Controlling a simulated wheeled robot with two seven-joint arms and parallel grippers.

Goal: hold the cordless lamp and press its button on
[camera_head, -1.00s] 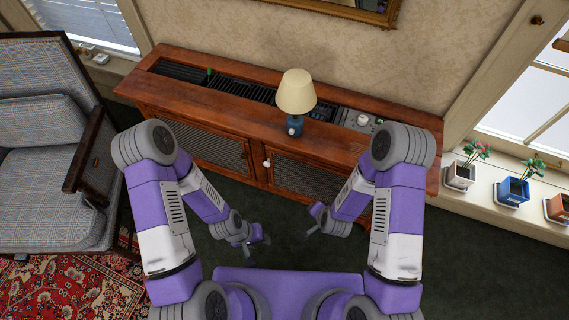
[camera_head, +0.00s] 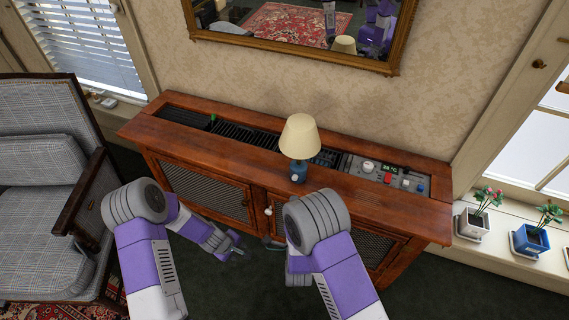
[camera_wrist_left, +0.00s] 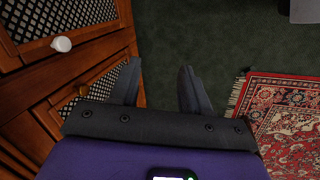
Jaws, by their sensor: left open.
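The cordless lamp (camera_head: 299,138), with a cream shade and a blue base (camera_head: 298,173), stands upright on the wooden cabinet (camera_head: 240,155). A small pale round spot shows low on the front of its base; I cannot tell if it is the button. My left gripper (camera_head: 236,249) is in front of the cabinet, below its top and left of the lamp, apart from it. In the left wrist view its two fingers (camera_wrist_left: 158,88) are spread with nothing between them. My right gripper is mostly hidden behind its own arm, below the lamp.
A control panel (camera_head: 388,176) with a knob, a red button and a display is set in the cabinet top, right of the lamp. A white knob (camera_wrist_left: 62,44) sticks out from the cabinet front. An armchair (camera_head: 45,175) stands left. Potted flowers (camera_head: 474,221) line the right sill.

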